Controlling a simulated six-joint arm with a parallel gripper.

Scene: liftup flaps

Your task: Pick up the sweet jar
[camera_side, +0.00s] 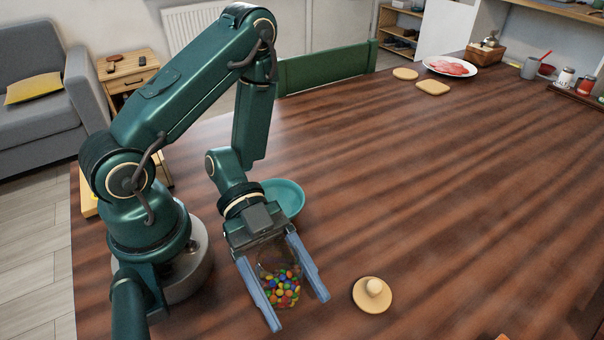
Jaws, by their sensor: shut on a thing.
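The sweet jar (280,287) is clear and partly filled with many-coloured round sweets. It is between the two blue-grey fingers of my gripper (293,303), near the front of the wooden table (430,200). My gripper is shut on the jar, with a finger on each side of it. I cannot tell whether the jar's base touches the table. A round wooden lid with a knob (372,293) lies on the table to the right of the jar.
A teal bowl (285,196) is just behind my gripper. A plate of sliced meat (450,66), two wooden boards (433,88), a grey cup (530,68) and shakers (565,78) are at the back right.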

